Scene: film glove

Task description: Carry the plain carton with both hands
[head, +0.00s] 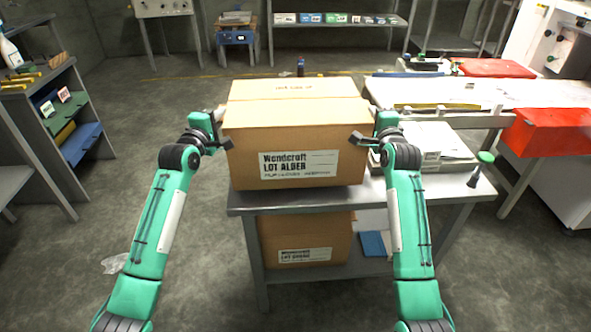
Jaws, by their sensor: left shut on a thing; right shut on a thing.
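A large brown carton (296,125) is in the middle of the head view, at the near end of a grey table (330,200). A white label on its front reads "Wendcroft LOT ALDER". I cannot tell whether its underside touches the tabletop. My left gripper (222,142) is shut on the carton's left side. My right gripper (366,138) is shut on its right side. The fingertips are partly hidden against the carton. A second brown carton (300,238) with a similar label stands below the tabletop.
White boxes or papers (430,145) and a green-topped tool (483,166) are on the table right of the carton. A red box (550,132) stands further right. A shelf unit (60,125) is at the left. The floor (165,100) between is mostly clear.

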